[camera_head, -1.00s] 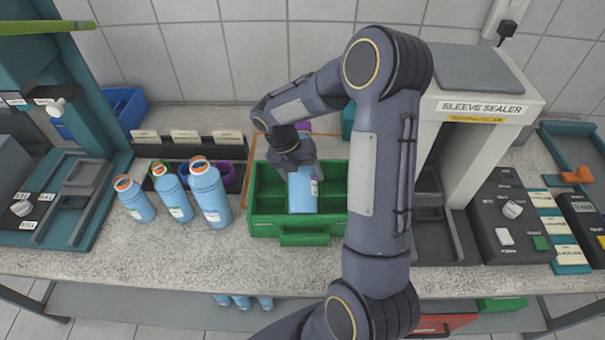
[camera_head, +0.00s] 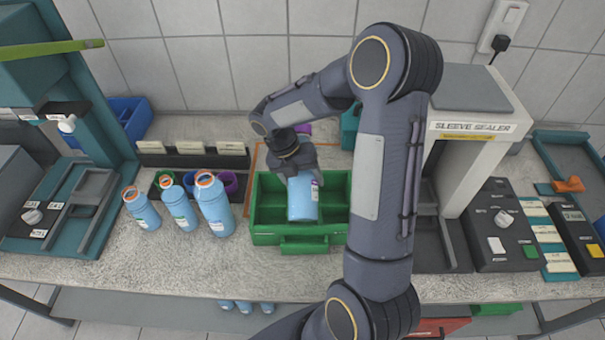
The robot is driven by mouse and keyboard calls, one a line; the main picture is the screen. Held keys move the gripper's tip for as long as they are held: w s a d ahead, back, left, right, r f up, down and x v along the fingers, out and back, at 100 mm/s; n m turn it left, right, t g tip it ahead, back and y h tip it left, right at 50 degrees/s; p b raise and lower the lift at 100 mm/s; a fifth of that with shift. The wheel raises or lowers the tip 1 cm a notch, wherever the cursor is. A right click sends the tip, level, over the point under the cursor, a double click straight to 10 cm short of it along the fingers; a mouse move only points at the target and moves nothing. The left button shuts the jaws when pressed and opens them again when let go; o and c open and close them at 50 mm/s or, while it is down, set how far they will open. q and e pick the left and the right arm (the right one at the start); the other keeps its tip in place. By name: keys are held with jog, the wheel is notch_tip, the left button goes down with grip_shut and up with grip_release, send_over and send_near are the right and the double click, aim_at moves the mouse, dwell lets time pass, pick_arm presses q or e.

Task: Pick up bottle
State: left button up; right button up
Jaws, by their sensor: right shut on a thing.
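A light blue bottle (camera_head: 302,199) with a white and purple label is in or just above the green bin (camera_head: 268,238); I cannot tell whether it touches the bin floor. My right gripper (camera_head: 298,168) is shut on its upper end from above, and the gripper hides the bottle's top. My left gripper is not in view.
A sleeve sealer (camera_head: 468,150) stands right of my right arm, with a control panel (camera_head: 500,230) beside it. A label rack (camera_head: 192,155) with colored rings is behind the standing bottles. A teal machine (camera_head: 85,120) is at the left. Counter left of the bin's front is clear.

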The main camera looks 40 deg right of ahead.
notch_tip(320, 180, up, 7)
send_over(302, 216)
jog(key=shift+s+a+r, duration=0.3)
jog(key=shift+s+a, duration=0.2)
jog(key=shift+s, duration=0.1)
